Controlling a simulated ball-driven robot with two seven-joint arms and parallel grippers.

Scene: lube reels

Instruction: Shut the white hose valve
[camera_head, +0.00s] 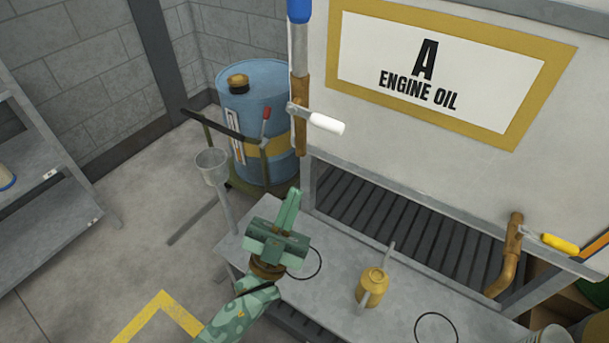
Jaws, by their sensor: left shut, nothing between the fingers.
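The white hose valve handle (327,124) sticks out to the right from a brass valve body (300,118) on the vertical pipe, left of the engine oil panel. The handle lies across the pipe, tilted slightly down to the right. My left gripper (293,194) is below the valve and a little left of the handle, apart from it, above the bench. Its fingers are together and hold nothing. My right gripper is not in view.
A blue drum (255,90) on a cart stands behind on the left, with a grey funnel (212,166) nearby. A yellow oil can (373,285) stands on the grey bench (330,270). A yellow-handled valve (559,244) is at the right. The space between gripper and white handle looks clear.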

